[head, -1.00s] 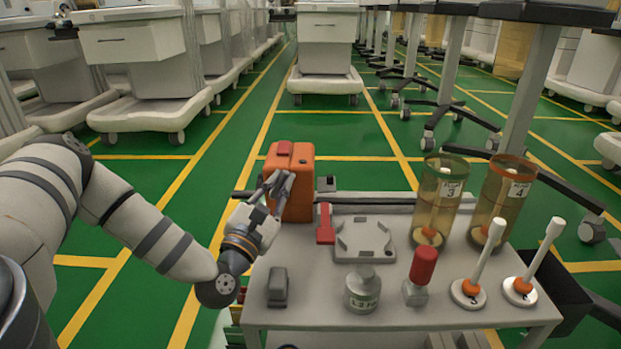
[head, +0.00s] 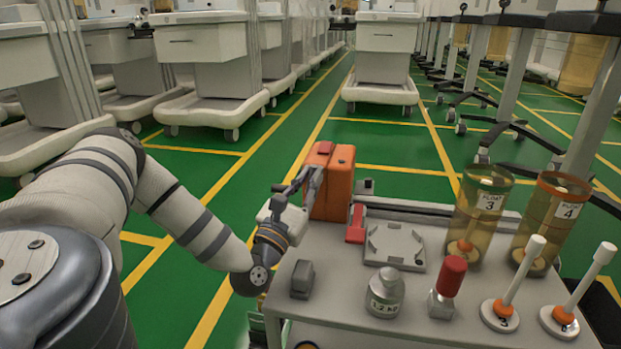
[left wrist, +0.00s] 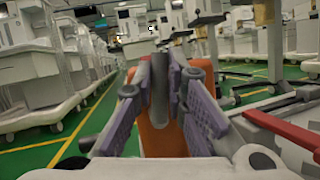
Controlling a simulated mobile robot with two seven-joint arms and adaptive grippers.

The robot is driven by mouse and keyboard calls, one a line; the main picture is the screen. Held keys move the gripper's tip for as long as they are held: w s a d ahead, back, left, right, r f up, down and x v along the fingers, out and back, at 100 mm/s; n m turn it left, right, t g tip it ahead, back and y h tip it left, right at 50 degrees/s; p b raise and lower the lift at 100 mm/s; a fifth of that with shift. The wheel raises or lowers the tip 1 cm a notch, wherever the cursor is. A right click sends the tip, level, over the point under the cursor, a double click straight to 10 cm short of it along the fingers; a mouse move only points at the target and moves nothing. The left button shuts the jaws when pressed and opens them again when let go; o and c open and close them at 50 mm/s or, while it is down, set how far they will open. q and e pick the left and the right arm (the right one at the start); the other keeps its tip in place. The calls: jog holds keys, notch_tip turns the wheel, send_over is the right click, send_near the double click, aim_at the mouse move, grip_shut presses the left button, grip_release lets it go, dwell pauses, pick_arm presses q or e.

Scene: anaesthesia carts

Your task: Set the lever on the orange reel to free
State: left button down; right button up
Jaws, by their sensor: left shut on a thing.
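The orange reel (head: 341,185) stands upright at the back left of the grey cart top. It has a red part on top. My left gripper (head: 313,178) reaches in from the left and is at the reel's left side. In the left wrist view, my left gripper (left wrist: 163,90) has its purple-grey pads shut on an upright dark grey lever (left wrist: 159,80). The orange reel (left wrist: 150,140) shows right behind the fingers there. The fingers hide much of the lever and reel, so the lever's setting cannot be read. My right gripper is not in view.
On the cart top (head: 345,285) are a red piece (head: 356,224), a pale square plate (head: 394,246), a grey block (head: 302,279), a metal weight (head: 385,293), a red-topped handle (head: 449,287), two amber cylinders (head: 478,215) and two white-handled sticks (head: 515,285). Green floor lies left of it.

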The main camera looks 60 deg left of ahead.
pick_arm(q)
jog(key=c, duration=1.6)
grip_release()
jog(key=v, duration=0.7)
jog(key=shift+s, duration=0.2)
jog(key=shift+d, duration=0.15)
